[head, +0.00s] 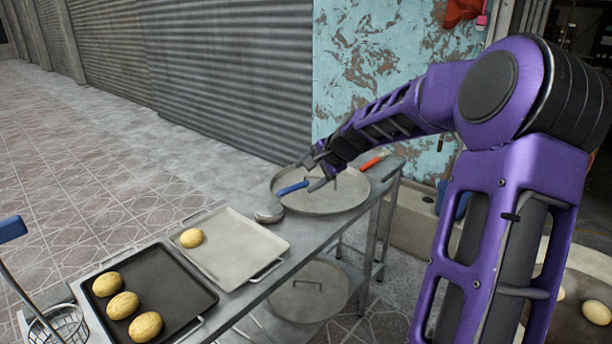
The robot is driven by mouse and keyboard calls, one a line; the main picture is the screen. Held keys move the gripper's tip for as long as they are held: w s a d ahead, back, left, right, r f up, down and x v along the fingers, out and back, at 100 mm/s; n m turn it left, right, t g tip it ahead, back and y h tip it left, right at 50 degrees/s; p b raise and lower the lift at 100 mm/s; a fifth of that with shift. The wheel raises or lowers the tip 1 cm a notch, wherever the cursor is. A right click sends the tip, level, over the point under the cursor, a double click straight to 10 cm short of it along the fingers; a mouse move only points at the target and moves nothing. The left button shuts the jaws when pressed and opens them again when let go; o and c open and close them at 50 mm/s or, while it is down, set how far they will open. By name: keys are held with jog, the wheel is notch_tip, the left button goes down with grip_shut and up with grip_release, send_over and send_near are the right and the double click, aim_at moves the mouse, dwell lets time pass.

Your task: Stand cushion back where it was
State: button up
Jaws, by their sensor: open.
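I cannot make out a cushion for certain. A blue object (462,203) shows partly behind my arm near the teal wall, and most of it is hidden; I cannot tell whether it is the cushion. My gripper (316,178) is open, above the large round pan (335,203) on the metal table. It is close to the blue handle of a ladle (270,212); I cannot tell whether they touch. No held thing shows between the fingers.
The metal table (306,251) also bears a light tray (245,245) with one bun, a dark tray (185,292) with several buns, and an orange-handled tool (371,163). A wire basket (68,325) is at lower left. The tiled floor (110,160) is clear at left.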

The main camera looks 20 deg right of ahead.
jog(key=shift+p+v, duration=0.35)
jog(key=shift+v, duration=0.9)
jog(key=shift+w, duration=0.1)
